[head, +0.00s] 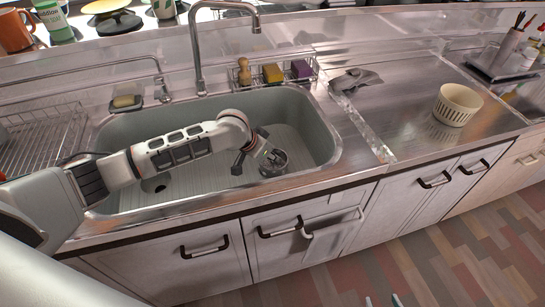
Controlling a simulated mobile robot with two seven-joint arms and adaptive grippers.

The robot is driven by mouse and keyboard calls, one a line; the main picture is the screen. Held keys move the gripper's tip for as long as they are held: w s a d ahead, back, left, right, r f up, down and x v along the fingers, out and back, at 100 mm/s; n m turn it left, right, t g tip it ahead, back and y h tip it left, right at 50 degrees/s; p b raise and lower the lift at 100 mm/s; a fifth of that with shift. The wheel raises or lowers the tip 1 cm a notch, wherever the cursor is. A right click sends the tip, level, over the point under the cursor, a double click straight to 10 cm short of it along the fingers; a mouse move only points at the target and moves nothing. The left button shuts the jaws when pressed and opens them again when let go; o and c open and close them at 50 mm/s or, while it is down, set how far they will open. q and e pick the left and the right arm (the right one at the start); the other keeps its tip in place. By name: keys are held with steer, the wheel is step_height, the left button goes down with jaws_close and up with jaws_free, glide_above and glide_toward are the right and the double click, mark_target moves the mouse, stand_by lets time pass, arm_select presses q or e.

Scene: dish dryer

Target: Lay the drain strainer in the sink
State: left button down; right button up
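The drain strainer (274,165), a small round grey metal cup, is low in the right part of the grey sink (312,122). The fingers look open. Whether the near finger touches the strainer, and whether the strainer rests on the basin floor, I cannot tell. A dark drain hole (155,183) shows in the basin's left part.
A tall faucet (198,55) rises behind the sink. A wire rack (287,75) with sponges and a brush stands at the sink's back rim. A cream slotted basket (458,104) and a grey cloth (355,79) are on the counter (405,100) to the right.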

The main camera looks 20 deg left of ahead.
arm_select(q)
steer(key=shift+r, duration=0.1)
arm_select(e)
steer(key=shift+w+r, duration=0.15)
steer(key=shift+r, duration=0.25)
arm_select(q)
steer(key=c, duration=2)
jaws_free()
steer(key=shift+o, duration=0.2)
arm_select(e)
steer(key=shift+f, duration=0.2)
steer(key=shift+s+f, duration=0.1)
steer(key=shift+s, duration=0.15)
arm_select(q)
steer(key=p+v, duration=0.4)
steer(key=v, duration=0.8)
arm_select(e)
steer(key=r, duration=0.2)
steer(key=a+r, duration=0.1)
steer(key=shift+s, duration=0.3)
